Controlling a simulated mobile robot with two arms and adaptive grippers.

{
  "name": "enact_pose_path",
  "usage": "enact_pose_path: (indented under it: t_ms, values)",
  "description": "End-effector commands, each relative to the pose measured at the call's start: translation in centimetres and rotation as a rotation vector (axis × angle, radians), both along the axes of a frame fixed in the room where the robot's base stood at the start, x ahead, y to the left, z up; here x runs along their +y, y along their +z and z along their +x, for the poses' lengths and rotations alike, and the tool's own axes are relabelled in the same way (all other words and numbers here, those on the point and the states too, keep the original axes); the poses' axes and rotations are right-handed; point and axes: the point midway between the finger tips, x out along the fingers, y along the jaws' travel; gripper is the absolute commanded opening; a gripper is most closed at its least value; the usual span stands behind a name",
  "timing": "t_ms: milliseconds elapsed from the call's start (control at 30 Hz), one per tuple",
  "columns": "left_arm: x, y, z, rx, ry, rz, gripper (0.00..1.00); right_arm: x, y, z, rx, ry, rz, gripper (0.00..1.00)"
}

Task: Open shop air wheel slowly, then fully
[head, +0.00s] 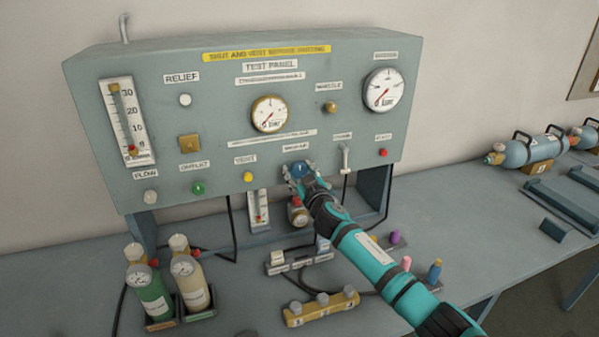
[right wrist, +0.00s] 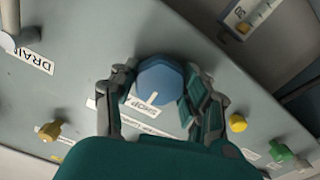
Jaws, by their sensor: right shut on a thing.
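The blue shop air wheel (head: 298,169) is on the lower middle of the grey test panel (head: 215,90), under a small label. The "SHOP AIR" label (right wrist: 145,106) is partly hidden by the fingers. My left gripper is not in view.
The panel carries a middle gauge (head: 270,114), a right gauge (head: 383,90), a yellow knob (head: 248,177), a green knob (head: 198,188) and a drain lever (head: 345,160). Green and cream cylinders (head: 190,283) stand at the front left. A yellow block (head: 320,308) lies on the bench.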

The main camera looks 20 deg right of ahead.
Motion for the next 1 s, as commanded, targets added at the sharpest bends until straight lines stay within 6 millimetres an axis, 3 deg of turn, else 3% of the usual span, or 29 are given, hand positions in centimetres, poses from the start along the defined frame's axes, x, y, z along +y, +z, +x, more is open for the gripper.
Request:
enact_pose_path:
  t_ms: [1000]
  values:
    - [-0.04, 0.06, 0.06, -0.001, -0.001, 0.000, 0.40, 0.02, -0.14, -0.03, -0.026, 0.001, -0.831, 0.15]
